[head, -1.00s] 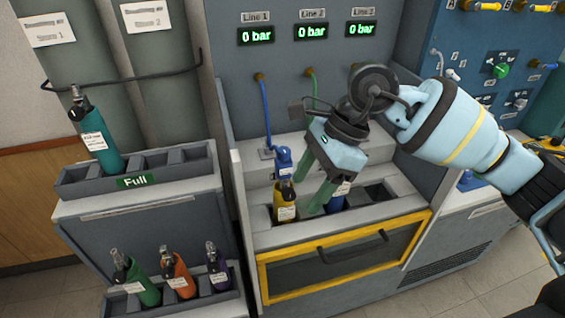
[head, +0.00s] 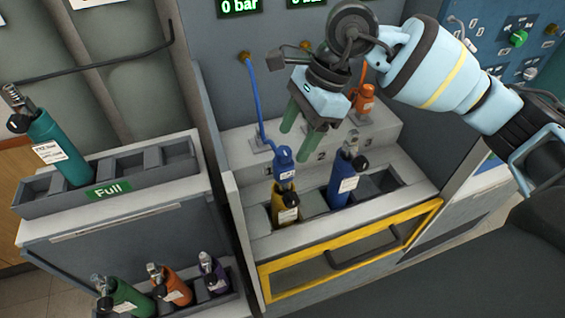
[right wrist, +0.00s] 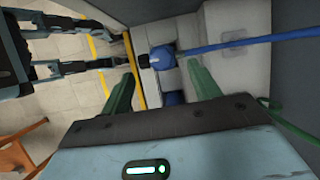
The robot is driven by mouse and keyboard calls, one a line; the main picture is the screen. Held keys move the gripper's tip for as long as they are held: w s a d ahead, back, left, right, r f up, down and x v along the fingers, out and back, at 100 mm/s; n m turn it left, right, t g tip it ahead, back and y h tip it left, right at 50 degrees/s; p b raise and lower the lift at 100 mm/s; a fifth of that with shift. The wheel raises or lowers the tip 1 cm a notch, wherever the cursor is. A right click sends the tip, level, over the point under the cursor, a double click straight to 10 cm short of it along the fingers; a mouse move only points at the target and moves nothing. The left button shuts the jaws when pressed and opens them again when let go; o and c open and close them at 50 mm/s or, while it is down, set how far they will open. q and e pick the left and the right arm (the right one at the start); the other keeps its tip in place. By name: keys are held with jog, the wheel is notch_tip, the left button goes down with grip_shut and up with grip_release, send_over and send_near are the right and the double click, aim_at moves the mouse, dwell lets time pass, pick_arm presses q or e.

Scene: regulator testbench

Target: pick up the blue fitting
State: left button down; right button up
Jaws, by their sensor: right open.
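The blue fitting (head: 284,162) is at the end of a blue hose (head: 254,100), directly above the yellow cylinder (head: 285,205) in the bench slot. I cannot tell whether it is seated on the cylinder's valve. My right gripper (head: 300,140) is open and empty, with its green fingers pointing down, above and slightly right of the fitting. In the right wrist view, the blue fitting (right wrist: 162,58) shows beyond and between the right gripper's fingers (right wrist: 162,92), a bit toward the top.
A blue cylinder (head: 345,180) stands in the slot to the right. An orange fitting (head: 363,98) rests on the ledge behind. A yellow-framed door (head: 350,250) is below. A rack labelled Full (head: 135,180) holds a teal cylinder (head: 60,150) at left. Several cylinders stand lower left.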

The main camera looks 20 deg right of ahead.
aim_at(283, 161)
jog(key=shift+x, duration=0.95)
jog(key=shift+w+a+f, duration=0.1)
jog(key=shift+w+f, duration=0.05)
jog(key=shift+f, duration=0.15)
jog(key=shift+a+f, duration=0.1)
jog(key=shift+f, duration=0.1)
jog(key=shift+p+x, duration=0.45)
jog(key=shift+x, duration=1.85)
pick_arm(q)
jog(key=shift+w+r, duration=0.75)
jog(key=shift+w, duration=0.05)
pick_arm(e)
jog(key=shift+c, duration=0.4)
jog(key=c, duration=1.2)
jog(key=shift+o, duration=0.2)
pick_arm(q)
jog(key=shift+s+f, duration=0.1)
pick_arm(e)
jog(key=shift+r, duration=0.15)
